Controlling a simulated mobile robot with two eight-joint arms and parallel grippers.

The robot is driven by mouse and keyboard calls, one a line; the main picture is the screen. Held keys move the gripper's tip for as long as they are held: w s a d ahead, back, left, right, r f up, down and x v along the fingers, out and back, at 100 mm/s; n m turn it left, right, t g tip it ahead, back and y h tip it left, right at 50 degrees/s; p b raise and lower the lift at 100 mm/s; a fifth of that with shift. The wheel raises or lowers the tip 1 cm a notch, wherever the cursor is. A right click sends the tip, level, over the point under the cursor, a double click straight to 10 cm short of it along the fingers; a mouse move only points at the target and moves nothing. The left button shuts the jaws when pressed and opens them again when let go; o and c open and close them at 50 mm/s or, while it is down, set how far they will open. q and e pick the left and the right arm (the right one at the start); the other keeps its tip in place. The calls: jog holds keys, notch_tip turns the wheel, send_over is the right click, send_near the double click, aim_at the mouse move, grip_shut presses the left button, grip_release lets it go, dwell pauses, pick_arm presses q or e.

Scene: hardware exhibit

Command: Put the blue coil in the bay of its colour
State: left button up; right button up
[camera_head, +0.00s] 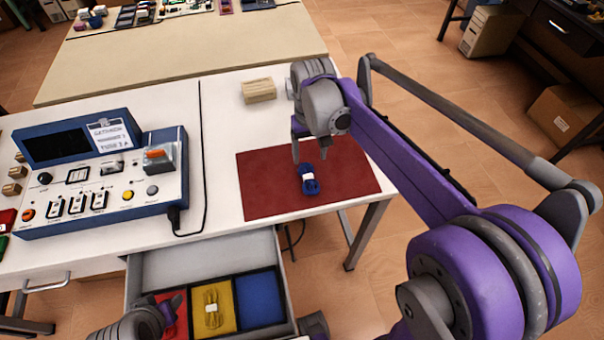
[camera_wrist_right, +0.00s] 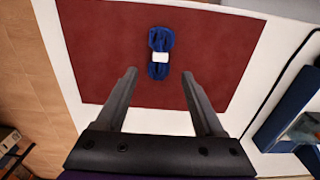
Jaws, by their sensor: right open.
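The blue coil (camera_head: 309,180), bound with a white band, lies on the dark red mat (camera_head: 262,190); it also shows in the right wrist view (camera_wrist_right: 160,45). My right gripper (camera_head: 311,152) is open and empty above the mat, close to the coil. In the right wrist view its two fingers (camera_wrist_right: 158,74) are apart, and the coil lies just beyond their tips, roughly centred. The blue bay (camera_head: 260,300) in the open drawer (camera_head: 200,265) looks empty. The end of my left arm (camera_head: 140,322) is at the drawer's front left; its fingers are not clear.
A yellow coil (camera_head: 211,308) lies in the yellow bay (camera_head: 228,290). The red bay (camera_head: 180,325) is partly hidden by my left arm. A blue and white console (camera_head: 95,175) with a cable stands left on the white table. A wooden block (camera_head: 259,90) lies behind the mat.

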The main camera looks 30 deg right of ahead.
aim_at(308, 176)
notch_tip(308, 176, down, 4)
jog(key=shift+s+r, duration=0.1)
jog(key=shift+w+f+b, duration=0.15)
jog(key=shift+f+b, duration=0.1)
jog(key=shift+f, duration=1.15)
jog(key=shift+w+f+b, duration=0.15)
jog(key=shift+f+b, duration=0.05)
jog(key=shift+f, duration=1.15)
jog(key=shift+c, duration=0.2)
grip_shut()
